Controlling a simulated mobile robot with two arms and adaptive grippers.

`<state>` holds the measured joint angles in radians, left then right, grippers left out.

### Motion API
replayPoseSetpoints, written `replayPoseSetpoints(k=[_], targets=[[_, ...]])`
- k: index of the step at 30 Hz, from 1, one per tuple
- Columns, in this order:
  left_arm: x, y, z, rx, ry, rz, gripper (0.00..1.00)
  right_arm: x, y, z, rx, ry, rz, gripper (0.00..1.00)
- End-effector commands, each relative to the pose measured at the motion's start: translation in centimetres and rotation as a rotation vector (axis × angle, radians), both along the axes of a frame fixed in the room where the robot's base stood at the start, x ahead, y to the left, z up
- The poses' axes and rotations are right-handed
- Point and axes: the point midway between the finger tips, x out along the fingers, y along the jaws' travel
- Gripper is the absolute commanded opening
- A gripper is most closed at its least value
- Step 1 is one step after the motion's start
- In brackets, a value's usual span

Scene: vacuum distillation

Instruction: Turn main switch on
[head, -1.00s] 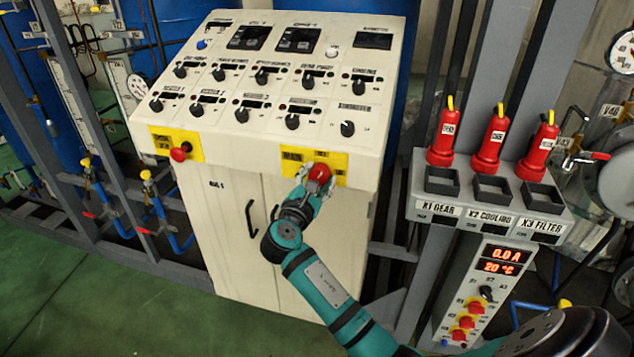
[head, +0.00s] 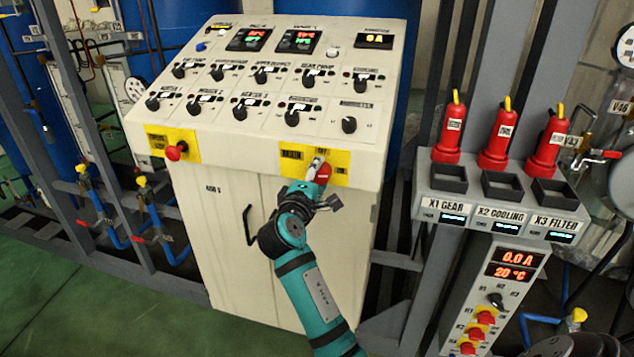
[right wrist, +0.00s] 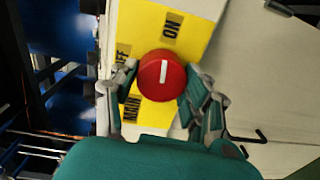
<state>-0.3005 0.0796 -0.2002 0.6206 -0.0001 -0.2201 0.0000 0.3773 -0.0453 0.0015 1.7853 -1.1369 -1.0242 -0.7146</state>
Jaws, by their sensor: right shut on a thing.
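The main switch is a red round knob (head: 322,174) on a yellow plate (head: 343,165) at the lower right of the cream console's front. My right gripper (head: 316,183) is shut on this knob, and its fingers partly hide it in the head view. In the right wrist view the knob (right wrist: 162,76) sits between the two fingertips (right wrist: 160,92). Its white mark runs up and down there, in line with the ON label (right wrist: 171,27). The OFF label lies to its left and the MAIN label below left. My left gripper is not in view.
The console (head: 225,235) has lit displays and several black knobs on top. A second red knob (head: 177,151) on a yellow plate is at its left. A grey socket box (head: 455,208) with red plugs and lit labels stands right. Frames and blue pipes flank the console.

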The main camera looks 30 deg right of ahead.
Motion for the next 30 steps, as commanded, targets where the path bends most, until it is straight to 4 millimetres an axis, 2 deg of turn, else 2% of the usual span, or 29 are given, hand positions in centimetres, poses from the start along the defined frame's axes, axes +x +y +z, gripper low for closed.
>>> replayPoseSetpoints(k=[9,27,28,30], targets=[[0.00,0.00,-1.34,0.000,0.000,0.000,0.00,-0.04,0.02,-0.34,0.097,-0.105,-0.002,0.15],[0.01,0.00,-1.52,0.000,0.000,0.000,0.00,-0.04,0.02,-0.26,0.123,-0.133,-0.001,0.15],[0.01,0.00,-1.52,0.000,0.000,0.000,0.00,-0.04,0.02,-0.26,0.123,-0.133,-0.001,0.48],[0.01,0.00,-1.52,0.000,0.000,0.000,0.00,-0.04,0.02,-0.26,0.123,-0.133,-0.001,0.58]])
